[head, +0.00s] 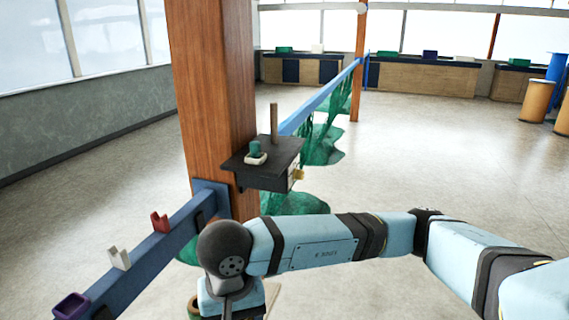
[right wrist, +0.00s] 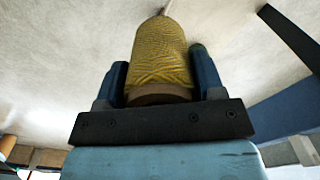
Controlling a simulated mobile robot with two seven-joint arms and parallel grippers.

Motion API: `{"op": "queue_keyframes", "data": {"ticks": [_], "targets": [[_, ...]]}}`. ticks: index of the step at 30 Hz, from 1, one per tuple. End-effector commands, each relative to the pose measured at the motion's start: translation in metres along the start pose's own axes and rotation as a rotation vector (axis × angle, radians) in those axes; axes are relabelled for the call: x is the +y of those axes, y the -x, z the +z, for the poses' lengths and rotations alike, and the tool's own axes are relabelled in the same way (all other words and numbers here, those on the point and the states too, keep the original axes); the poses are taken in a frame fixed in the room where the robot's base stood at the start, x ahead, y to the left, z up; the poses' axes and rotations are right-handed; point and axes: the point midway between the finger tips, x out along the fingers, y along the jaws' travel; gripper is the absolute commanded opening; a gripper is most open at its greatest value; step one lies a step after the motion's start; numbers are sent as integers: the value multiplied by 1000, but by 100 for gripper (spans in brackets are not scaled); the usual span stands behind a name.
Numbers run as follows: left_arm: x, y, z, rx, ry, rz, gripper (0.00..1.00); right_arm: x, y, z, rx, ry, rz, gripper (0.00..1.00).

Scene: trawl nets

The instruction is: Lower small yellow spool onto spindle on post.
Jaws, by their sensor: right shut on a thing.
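The small yellow spool (right wrist: 160,55) is wound with yellow twine and has a brown end near the palm. My right gripper (right wrist: 160,75) is shut on it, with a blue finger on each side. In the head view my right arm crosses below the shelf, and neither its fingers nor the spool can be made out. The wooden spindle (head: 274,122) stands upright and bare on a dark shelf (head: 277,160) fixed to the brown post (head: 215,90). My left gripper is not in view.
A small green item with a white base (head: 257,154) sits on the shelf beside the spindle. A blue rail (head: 150,257) carries red, white and purple holders. Green netting (head: 320,148) hangs behind the post. Open floor lies to the right.

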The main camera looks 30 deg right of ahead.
Motion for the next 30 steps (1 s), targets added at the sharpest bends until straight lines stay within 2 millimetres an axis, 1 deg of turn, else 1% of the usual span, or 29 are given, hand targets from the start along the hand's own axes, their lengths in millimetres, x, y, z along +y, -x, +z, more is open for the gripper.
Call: {"op": "queue_keyframes", "data": {"ticks": [1,5,6,8,9,12,18,21,23,27,28,29,30], "targets": [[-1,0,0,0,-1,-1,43,9,-18,-3,-3,13,6,36],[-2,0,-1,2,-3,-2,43,29,-69,-14,-4,80,7,36],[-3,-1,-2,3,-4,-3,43,36,-86,-17,-5,102,7,36],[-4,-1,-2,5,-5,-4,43,45,-111,-22,-4,136,6,36],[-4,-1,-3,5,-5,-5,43,52,-127,-25,-4,159,6,36],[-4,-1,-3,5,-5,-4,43,65,-161,-32,-1,207,4,36],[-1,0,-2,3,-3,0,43,85,-215,-42,-2,281,2,36],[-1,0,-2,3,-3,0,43,94,-237,-47,0,311,2,36],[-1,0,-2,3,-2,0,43,90,-233,-45,-1,311,-5,36],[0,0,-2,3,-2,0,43,91,-233,-45,-2,308,-3,36],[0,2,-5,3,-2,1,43,91,-228,-46,-1,308,-2,36],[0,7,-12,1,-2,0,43,91,-218,-47,2,309,-1,36],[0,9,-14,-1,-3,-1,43,91,-214,-47,2,309,-1,36]]}}
